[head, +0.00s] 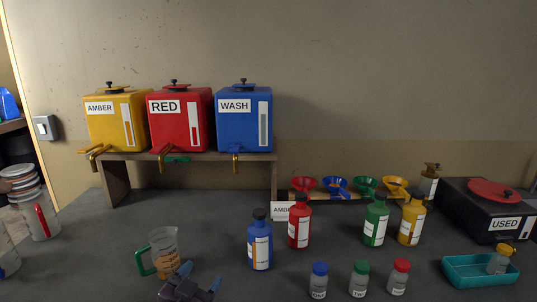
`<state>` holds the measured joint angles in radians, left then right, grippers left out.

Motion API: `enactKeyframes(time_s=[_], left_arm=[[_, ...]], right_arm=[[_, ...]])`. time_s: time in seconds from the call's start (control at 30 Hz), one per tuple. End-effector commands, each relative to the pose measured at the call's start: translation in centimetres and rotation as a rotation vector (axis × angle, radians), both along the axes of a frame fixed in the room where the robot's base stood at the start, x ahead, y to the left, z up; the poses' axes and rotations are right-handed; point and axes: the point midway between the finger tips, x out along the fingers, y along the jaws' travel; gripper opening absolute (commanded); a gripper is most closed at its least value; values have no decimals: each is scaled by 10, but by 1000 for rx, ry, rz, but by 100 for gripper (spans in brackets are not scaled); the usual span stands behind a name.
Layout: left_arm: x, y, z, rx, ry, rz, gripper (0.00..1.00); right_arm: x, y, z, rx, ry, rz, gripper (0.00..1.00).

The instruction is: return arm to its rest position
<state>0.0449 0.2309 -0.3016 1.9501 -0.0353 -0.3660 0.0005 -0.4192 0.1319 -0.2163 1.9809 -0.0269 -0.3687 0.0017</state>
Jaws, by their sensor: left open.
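My left gripper (199,278) shows at the bottom edge of the head view, left of centre. Its two blue-tipped fingers are apart, and nothing shows between them. A clear measuring jug (166,243) with a green handle and amber contents stands upright on the bench just behind it. The gripper overlaps the jug's lower edge in the picture; I cannot tell whether they touch. Most of my left arm is out of frame. My right gripper is not in view.
Yellow AMBER (103,130), red RED (170,130) and blue WASH (234,133) drums stand on a shelf (190,157). A blue bottle (260,232) stands right of the jug. Several small capped jars stand at the front; a teal tray (457,278) is at the right.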

Motion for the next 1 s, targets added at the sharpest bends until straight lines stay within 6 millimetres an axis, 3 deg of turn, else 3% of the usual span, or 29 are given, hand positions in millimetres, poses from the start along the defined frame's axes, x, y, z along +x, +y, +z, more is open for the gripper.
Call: enactKeyframes(time_s=[0.03,0.3,0.53,0.73,1.0], left_arm=[[-13,14,-21,-19,48,31,69],[-92,79,-111,-81,253,191,69],[-177,117,-180,-89,434,307,69],[-227,124,-211,-88,531,346,69],[-238,126,-217,-85,551,352,69]], right_arm=[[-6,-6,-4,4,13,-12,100],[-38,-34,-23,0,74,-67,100],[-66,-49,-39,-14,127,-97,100],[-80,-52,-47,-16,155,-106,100],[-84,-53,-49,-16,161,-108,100]])
